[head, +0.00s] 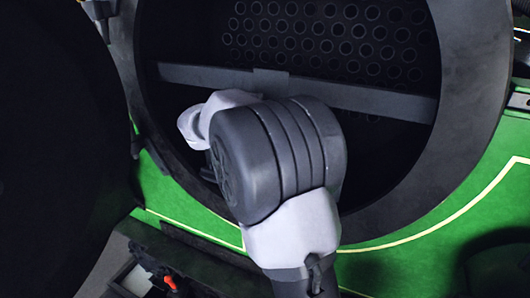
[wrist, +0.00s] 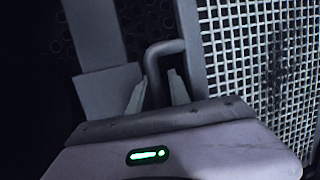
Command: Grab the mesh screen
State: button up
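The mesh screen (wrist: 235,45) fills the right of the wrist view, a pale square grid with a flat grey frame strip along its left edge. A bent grey rod handle (wrist: 163,48) stands out beside this strip. My gripper (wrist: 158,79) is at the handle, with its two fingers apart and the rod's near leg between them. A gap seems to show beside the rod, and I cannot tell whether either finger touches it. In the head view my arm hides the gripper, and I cannot make out the mesh screen there.
The head view shows a round dark opening with a thick rim (head: 462,120) and a plate of round holes (head: 330,30) at the back. A grey crossbar (head: 385,101) spans it behind my arm. Green bodywork (head: 430,262) lies below. A large dark shape (head: 60,130) fills the left.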

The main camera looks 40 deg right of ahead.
jog(key=shift+s+a+r, duration=0.1)
jog(key=shift+s+a, duration=0.05)
jog(key=shift+a, duration=0.05)
jog(key=shift+c, duration=0.6)
jog(key=shift+a, duration=0.2)
grip_shut()
jog(key=shift+d, duration=0.15)
